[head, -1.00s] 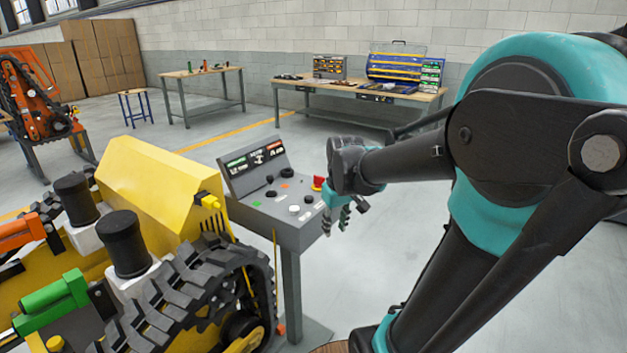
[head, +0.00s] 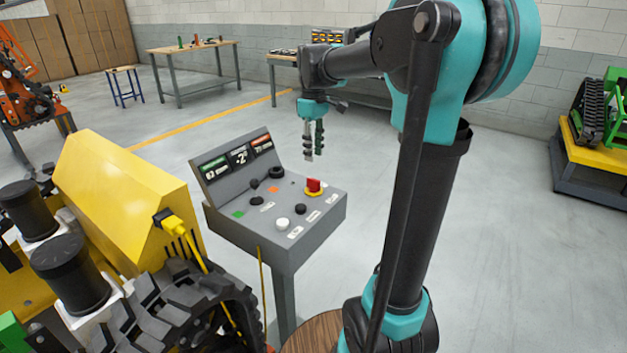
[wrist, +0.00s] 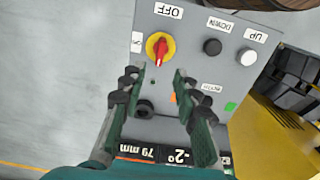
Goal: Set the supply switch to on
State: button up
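The supply switch, a red handle on a round yellow plate (head: 314,187), is on the sloped top of the grey control panel (head: 235,220). In the wrist view the switch (wrist: 160,48) has an OFF label above it and a small label at its left. The red handle lies roughly in line with OFF; I cannot tell which end is its pointer. My gripper (head: 313,155) points down above the panel's far side, apart from it. In the wrist view my gripper (wrist: 154,78) is open and empty, with the switch beyond its fingertips.
A black button (wrist: 212,46) and a white button (wrist: 247,57), labelled DOWN and UP, sit beside the switch. A raised display (head: 238,160) stands at the panel's back. A yellow tracked machine (head: 125,200) is close at left.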

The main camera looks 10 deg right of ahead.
aim_at(314, 179)
notch_tip(314, 179, down, 11)
jog(key=shift+r, duration=0.2)
dwell(0.3)
grip_shut()
